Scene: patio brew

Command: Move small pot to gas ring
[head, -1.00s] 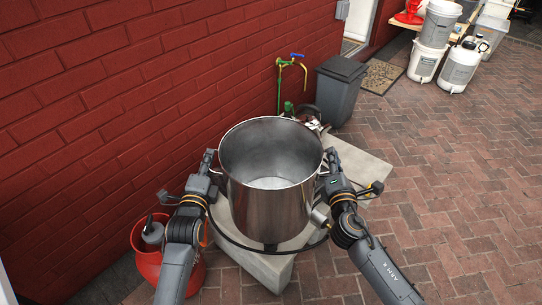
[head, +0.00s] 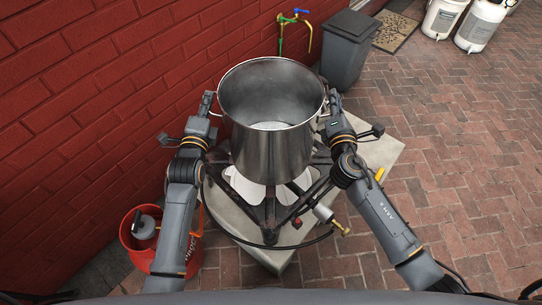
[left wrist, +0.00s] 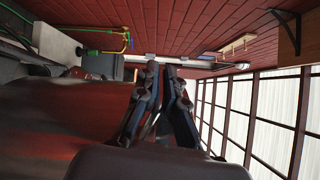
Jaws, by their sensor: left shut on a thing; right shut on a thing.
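The small pot (head: 268,150) is a shiny steel pot, upright and open at the top, in the middle of the head view. My left gripper (head: 206,104) is shut on its left handle, and my right gripper (head: 333,102) is shut on its right handle. The left gripper's fingers (left wrist: 166,78) also show in the left wrist view, beside the curved pot wall (left wrist: 55,125). The gas ring (head: 270,222) is a dark frame on the pale slab, below and in front of the pot. The pot hides its rear part. I cannot tell whether the pot base touches it.
The brick wall (head: 90,90) is close on the left. A grey bin (head: 348,50) stands behind.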

